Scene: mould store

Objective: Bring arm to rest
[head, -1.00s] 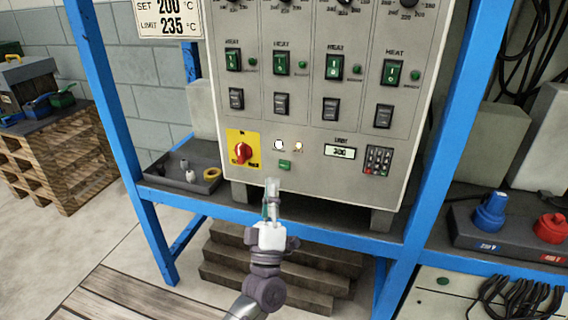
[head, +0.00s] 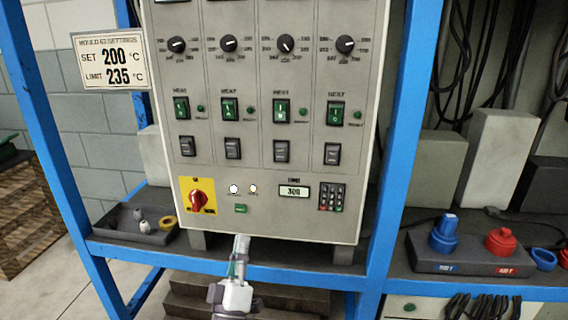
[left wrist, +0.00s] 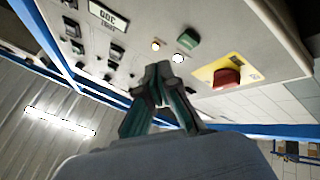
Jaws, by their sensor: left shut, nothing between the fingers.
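My left gripper (head: 241,246) is in front of the lower edge of the grey control panel (head: 268,222), below the small green button (head: 240,208). Its fingers are shut and hold nothing. In the left wrist view the closed fingers (left wrist: 160,72) point up towards the panel face, near two lit lamps and the green button (left wrist: 187,39). I cannot tell the exact gap to the panel. My right gripper is not in view.
A blue frame (head: 385,150) surrounds the panel. A tray (head: 125,225) with small parts lies on the shelf at left. Blue (head: 444,236) and red (head: 500,240) connectors stand on a dark box at right. A sign (head: 109,61) hangs upper left. Wooden steps are below.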

